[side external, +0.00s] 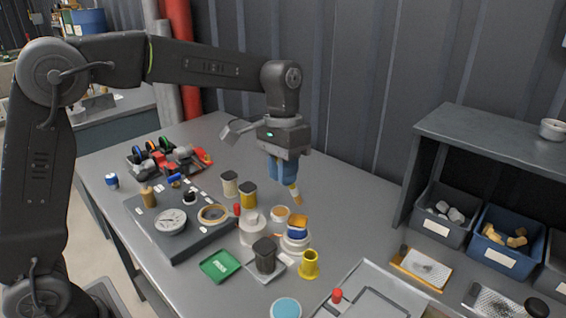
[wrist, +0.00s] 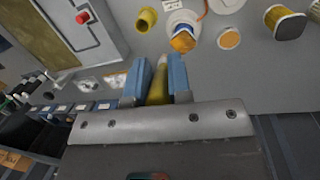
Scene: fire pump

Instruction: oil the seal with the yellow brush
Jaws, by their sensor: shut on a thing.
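My gripper (side external: 284,177) is shut on the yellow brush (side external: 295,193) and holds it tilted above the table, behind the jars. The wrist view shows the brush (wrist: 158,88) between the two blue fingers (wrist: 160,68); its pale end points away from my wrist. A tan ring with a dark centre (side external: 214,214) lies on a grey board (side external: 193,240) left of my gripper. It may be the seal, but I cannot tell for sure. The brush is well apart from this ring.
Below the brush stand a yellow pot (side external: 248,195), a pale-lidded pot (side external: 229,184), a white pot (side external: 253,229), a dark jar (side external: 265,256) and a yellow cup (side external: 309,265). A green tray (side external: 220,266) lies in front. A shelf with bins (side external: 444,214) bounds the right.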

